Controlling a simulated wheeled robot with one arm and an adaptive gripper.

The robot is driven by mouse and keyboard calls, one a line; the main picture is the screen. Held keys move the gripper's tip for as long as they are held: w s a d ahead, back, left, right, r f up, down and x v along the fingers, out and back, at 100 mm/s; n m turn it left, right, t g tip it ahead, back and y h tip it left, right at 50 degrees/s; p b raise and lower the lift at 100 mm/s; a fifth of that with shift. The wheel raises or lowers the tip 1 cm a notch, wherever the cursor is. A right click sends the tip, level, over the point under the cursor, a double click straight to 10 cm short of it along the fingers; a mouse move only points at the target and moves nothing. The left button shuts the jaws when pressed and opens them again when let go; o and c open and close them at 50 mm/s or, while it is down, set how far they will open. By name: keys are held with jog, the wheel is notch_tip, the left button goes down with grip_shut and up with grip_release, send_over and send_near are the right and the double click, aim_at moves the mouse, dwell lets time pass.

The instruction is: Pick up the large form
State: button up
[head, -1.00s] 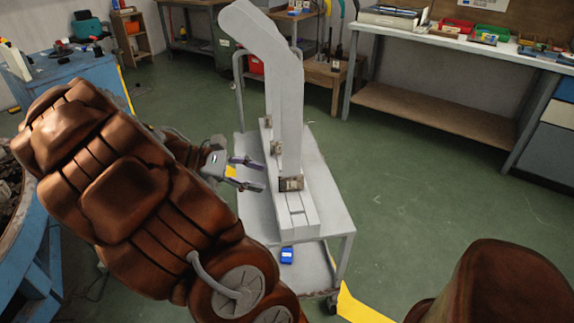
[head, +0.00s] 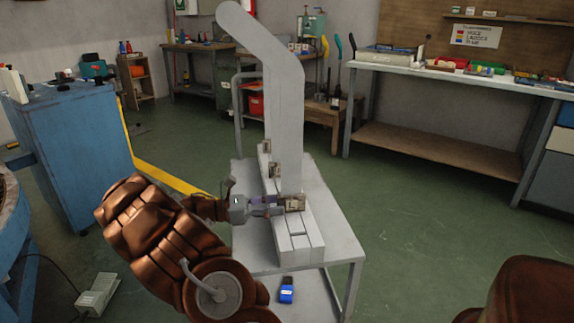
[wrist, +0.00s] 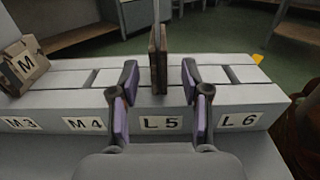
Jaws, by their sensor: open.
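The large form is a tall, flat grey leg shape (head: 285,120), upright in a slot of the grey rack (head: 300,250). It is the nearest of several forms standing in line, with a tan block at its foot. In the wrist view its foot block (wrist: 158,60) shows edge-on above the label L5. My gripper (wrist: 160,100) is open, with one finger on each side of this block and gaps on both sides. In the head view my gripper (head: 274,206) is low beside the form, and its fingertips are partly hard to make out.
A block marked M (wrist: 24,66) stands farther left on the rack. The slots at M4 and L6 look empty. The rack sits on a grey cart (head: 340,245) with a blue item (head: 287,290) on its lower shelf. A blue cabinet (head: 80,140) stands left.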

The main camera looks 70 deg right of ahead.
aim_at(301, 203)
jog(key=b+x, duration=0.1)
jog(key=x, duration=0.1)
jog(key=b+x, duration=0.1)
jog(key=x, duration=0.1)
jog(key=b+x, duration=0.1)
jog(key=x, duration=0.1)
jog(key=shift+f, duration=0.3)
jog(key=shift+s+d+r, duration=0.1)
jog(key=shift+s, duration=0.05)
grip_shut()
